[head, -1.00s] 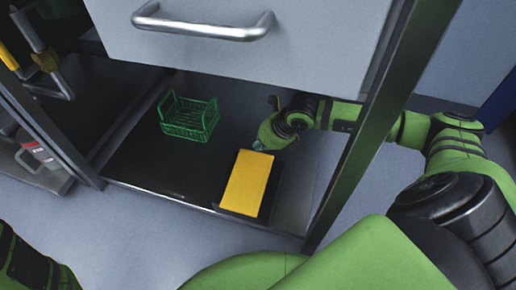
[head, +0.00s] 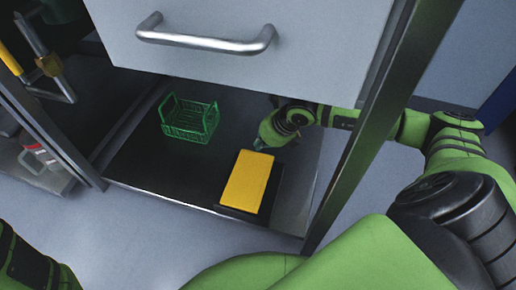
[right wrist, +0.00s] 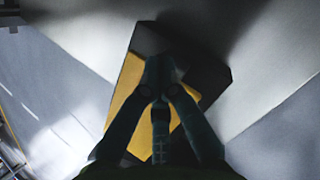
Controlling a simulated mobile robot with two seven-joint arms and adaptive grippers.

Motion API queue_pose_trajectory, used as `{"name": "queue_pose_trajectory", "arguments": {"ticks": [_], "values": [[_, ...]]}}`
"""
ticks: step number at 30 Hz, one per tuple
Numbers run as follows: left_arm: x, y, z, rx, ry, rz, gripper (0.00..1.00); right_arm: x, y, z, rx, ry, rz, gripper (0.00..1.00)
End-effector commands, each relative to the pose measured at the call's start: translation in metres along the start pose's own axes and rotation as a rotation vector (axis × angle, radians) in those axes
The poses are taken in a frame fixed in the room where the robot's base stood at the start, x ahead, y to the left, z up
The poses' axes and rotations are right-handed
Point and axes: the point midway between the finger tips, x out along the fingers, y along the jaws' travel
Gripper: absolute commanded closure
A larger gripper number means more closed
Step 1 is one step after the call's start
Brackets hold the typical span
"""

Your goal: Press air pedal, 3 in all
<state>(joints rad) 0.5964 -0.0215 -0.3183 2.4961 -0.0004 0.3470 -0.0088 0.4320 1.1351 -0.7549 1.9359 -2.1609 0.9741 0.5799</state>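The air pedal (head: 247,182) is a yellow plate on a dark base, on the dark floor panel under the white cabinet. My right gripper (head: 261,145) is at the pedal's far end in the head view. In the right wrist view my right gripper's fingers (right wrist: 158,68) come together, shut, in front of the yellow pedal (right wrist: 128,85) and its dark base. The fingers hide the middle of the pedal, and I cannot tell whether they touch it. My left arm shows at the bottom left of the head view, but its gripper is out of view.
A green wire basket (head: 189,120) stands left of the pedal on the dark panel. A white drawer front with a metal handle (head: 205,38) hangs above. A dark upright post (head: 362,150) stands right of the pedal, with my right arm reaching behind it.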

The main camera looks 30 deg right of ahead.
Motion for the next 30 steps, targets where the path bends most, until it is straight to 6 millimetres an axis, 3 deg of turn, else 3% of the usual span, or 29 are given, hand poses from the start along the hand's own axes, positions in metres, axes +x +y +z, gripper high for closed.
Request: {"name": "queue_pose_trajectory", "arguments": {"ticks": [16,30], "values": [[0.028,-0.004,0.008,0.000,0.000,0.000,0.56,-0.034,-0.013,0.032,0.001,-0.003,-0.004,1.00],[0.028,-0.005,0.008,0.000,0.000,0.000,0.56,-0.035,-0.015,0.034,0.000,-0.003,-0.004,1.00]]}}
